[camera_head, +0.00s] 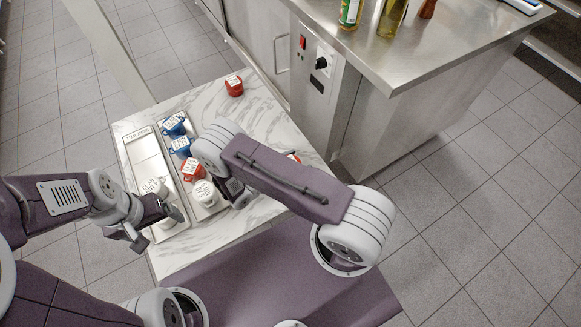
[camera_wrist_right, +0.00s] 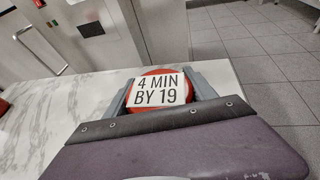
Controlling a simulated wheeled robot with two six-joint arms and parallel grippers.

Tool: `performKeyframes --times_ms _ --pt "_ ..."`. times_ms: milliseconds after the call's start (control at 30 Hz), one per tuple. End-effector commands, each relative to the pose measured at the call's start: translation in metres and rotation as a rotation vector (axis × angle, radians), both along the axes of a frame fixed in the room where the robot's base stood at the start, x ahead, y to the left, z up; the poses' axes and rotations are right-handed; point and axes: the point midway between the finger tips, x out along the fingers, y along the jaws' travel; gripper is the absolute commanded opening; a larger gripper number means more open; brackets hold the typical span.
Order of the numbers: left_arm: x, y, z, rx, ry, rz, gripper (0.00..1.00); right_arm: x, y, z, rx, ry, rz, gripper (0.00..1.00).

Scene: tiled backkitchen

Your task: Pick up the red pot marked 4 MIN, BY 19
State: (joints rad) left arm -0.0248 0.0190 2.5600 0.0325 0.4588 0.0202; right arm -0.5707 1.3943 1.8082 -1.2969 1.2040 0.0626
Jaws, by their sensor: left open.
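The red pot with a white label reading 4 MIN BY 19 (camera_wrist_right: 158,90) sits on the marble table between the two fingers of my right gripper (camera_wrist_right: 160,92) in the right wrist view. The fingers flank it closely on both sides; I cannot tell whether they press on it. In the head view only a red sliver of a pot (camera_head: 296,158) shows beyond my right arm, which hides the right gripper. My left gripper (camera_head: 158,228) is open near the front of the left tray, close to white pots.
The marble-topped table (camera_head: 262,118) carries a left tray (camera_head: 142,150) and another tray with blue, red and white pots. Another red pot (camera_head: 234,86) stands alone at the back. A steel counter (camera_head: 440,50) with bottles stands behind right.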

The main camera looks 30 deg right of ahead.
Motion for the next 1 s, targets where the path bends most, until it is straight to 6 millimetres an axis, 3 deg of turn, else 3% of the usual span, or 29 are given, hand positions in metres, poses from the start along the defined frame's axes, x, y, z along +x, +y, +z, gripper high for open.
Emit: performKeyframes --times_ms 333,567,1000 --pt "0.000 0.000 0.002 0.000 0.000 0.000 0.86 0.000 0.000 0.005 0.000 0.000 0.000 0.08" --pt "0.000 0.000 0.014 0.000 0.000 0.000 0.86 0.001 0.000 0.042 0.001 -0.002 0.000 0.08" --pt "0.000 0.000 0.032 0.000 0.000 0.000 0.86 -0.085 0.042 0.100 -0.001 0.000 0.007 0.08"
